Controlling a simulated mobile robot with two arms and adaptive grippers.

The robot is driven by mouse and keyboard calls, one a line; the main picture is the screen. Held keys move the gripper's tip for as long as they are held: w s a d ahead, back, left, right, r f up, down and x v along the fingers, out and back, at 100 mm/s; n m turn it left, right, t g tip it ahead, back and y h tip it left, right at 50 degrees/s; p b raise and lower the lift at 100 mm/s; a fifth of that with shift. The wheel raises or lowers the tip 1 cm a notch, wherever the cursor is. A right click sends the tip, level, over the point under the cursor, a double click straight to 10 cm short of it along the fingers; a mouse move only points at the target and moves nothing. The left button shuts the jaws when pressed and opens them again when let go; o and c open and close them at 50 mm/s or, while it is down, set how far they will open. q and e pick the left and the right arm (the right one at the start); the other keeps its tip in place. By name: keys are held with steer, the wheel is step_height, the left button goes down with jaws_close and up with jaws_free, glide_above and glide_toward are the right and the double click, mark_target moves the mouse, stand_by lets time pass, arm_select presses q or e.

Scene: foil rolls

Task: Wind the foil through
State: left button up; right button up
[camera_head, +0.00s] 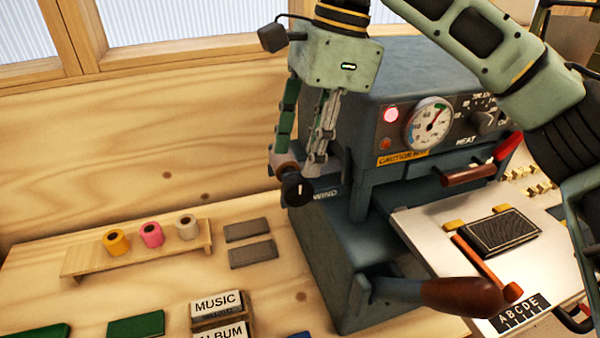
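The grey-blue foil machine (330,255) stands on the wooden bench. A black knob (297,190) with a pale mark sits at its left corner, beside lettering ending in "WIND". My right gripper (300,165) points down at this knob. Its fingers are a little apart, with their tips just above and behind the knob's face. Whether they press on it is hidden. Three small foil rolls, yellow (116,242), pink (152,235) and cream (187,228), stand on a low wooden rack (140,261) at the left. My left gripper is not in view.
A pale plate (425,220) holds a dark book (500,233). Type blocks (217,304), grey slabs (248,230) and green pieces (137,326) lie on the bench.

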steer(key=v, duration=0.5)
steer(key=shift+r, duration=0.1)
steer(key=t+h+p, duration=0.2)
steer(key=h+p, duration=0.5)
steer(key=p, duration=0.9)
glide_toward(290, 182)
steer(key=x, duration=0.2)
steer(key=p+x, duration=0.2)
steer(key=x, duration=0.5)
steer(key=shift+d+f+p, duration=0.2)
steer(key=shift+p, duration=0.15)
steer(key=shift+w+f, duration=0.1)
steer(key=shift+f, duration=0.3)
